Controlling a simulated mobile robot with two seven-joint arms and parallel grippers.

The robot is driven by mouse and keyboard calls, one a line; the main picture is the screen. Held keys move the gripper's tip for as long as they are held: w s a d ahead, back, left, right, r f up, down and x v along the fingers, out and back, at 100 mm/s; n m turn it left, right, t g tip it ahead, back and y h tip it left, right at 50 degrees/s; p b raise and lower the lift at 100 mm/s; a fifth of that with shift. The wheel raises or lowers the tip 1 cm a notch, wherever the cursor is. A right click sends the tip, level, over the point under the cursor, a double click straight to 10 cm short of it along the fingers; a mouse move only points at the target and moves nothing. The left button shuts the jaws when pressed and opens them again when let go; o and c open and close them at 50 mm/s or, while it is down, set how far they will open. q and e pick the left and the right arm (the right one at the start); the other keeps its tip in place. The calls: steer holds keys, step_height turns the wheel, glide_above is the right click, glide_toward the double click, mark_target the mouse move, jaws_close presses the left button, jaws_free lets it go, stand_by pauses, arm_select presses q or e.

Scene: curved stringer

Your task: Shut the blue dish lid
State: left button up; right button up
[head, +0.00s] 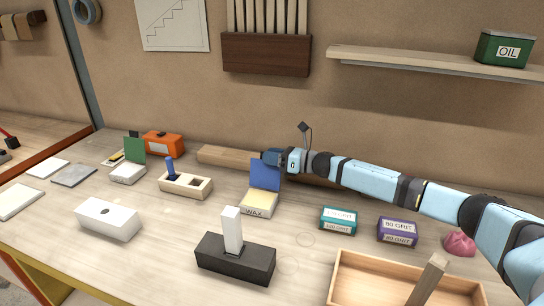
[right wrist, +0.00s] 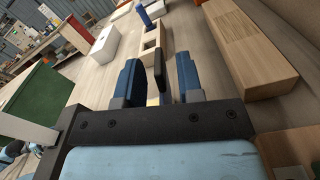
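The wax dish (head: 258,206) stands open near the middle of the bench in the head view, with pale wax inside and a WAX label in front. Its blue lid (head: 265,175) stands up at the dish's back edge. My right gripper (head: 268,157) is at the top of the lid, slightly behind it; I cannot tell whether they touch. My left gripper is not in view.
A wooden block with holes (head: 186,185) and a small dish with a green lid (head: 134,147) stand left. A black block with a white post (head: 235,262) is in front. Teal (head: 339,219) and purple (head: 397,231) grit boxes stand right. A wooden beam (head: 225,156) lies behind.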

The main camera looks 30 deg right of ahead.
steer(key=shift+c, duration=0.5)
jaws_close()
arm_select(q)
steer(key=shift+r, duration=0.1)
arm_select(e)
steer(key=shift+s, duration=0.1)
